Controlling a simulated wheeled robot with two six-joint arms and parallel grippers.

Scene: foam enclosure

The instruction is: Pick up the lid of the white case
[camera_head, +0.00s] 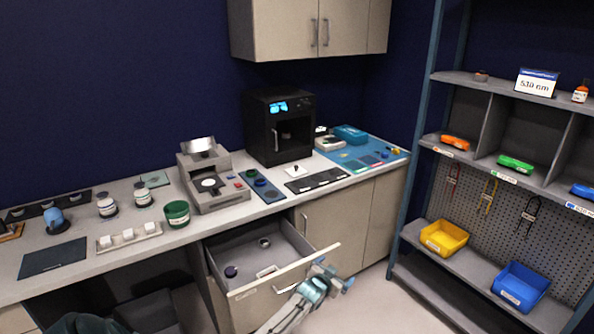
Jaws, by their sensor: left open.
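A small flat white piece (294,171) lies on the counter in front of the black cabinet. Another small white piece (267,270) lies in the open drawer (285,241), near its front wall. Both are too small for me to tell which is the white case or whether either has a lid. My left gripper (336,273) is open and empty. It is by the right end of the drawer front, apart from both white pieces. My right gripper is not in view.
Dark round items (231,271) lie in the drawer. The pulled-out drawer juts from the counter. A grey device (215,183), a green cup (176,214) and a black cabinet (279,128) stand on the counter. A shelf with a yellow bin (444,238) and a blue bin (520,286) is at right.

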